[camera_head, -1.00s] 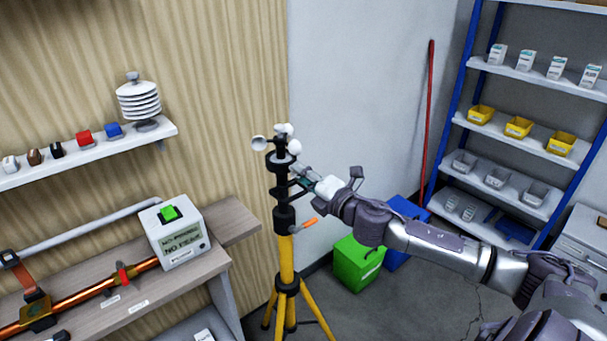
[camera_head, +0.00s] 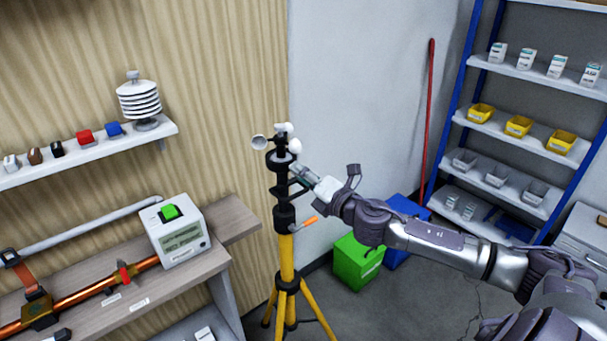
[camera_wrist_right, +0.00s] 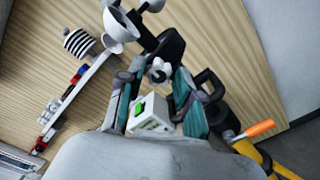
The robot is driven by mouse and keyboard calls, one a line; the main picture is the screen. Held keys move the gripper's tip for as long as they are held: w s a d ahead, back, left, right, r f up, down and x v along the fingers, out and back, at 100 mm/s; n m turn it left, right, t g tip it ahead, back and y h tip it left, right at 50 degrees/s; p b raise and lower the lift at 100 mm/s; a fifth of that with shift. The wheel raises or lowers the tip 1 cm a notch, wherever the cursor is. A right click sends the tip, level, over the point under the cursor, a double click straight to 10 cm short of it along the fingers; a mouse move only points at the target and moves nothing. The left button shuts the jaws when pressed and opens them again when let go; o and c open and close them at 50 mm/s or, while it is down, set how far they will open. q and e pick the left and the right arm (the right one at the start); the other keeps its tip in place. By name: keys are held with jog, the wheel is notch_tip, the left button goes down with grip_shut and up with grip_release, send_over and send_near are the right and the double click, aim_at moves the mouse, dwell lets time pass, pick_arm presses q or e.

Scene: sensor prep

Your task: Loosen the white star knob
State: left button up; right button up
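The white star knob (camera_wrist_right: 158,70) sits on the black sensor head in the right wrist view. In the head view I cannot make it out behind my gripper. My right gripper (camera_wrist_right: 153,84) is open, with one teal-lined finger on each side of the knob and gaps visible. I cannot tell whether the fingertips reach its depth. In the head view my right gripper (camera_head: 300,178) is at the upper part of the black mast (camera_head: 283,190), coming from the right. White cups (camera_head: 284,128) top the mast. My left gripper is not in view.
An orange-tipped lever (camera_head: 309,221) sticks out below my gripper. The mast stands on a yellow tripod (camera_head: 287,262). A white box with a green button (camera_head: 178,234) is on the bench to the left. Green (camera_head: 358,261) and blue bins stand behind my arm.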

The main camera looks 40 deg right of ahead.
jog(key=shift+o, duration=1.3)
jog(key=s, duration=0.8)
jog(key=s+d, duration=0.1)
jog(key=s, duration=0.3)
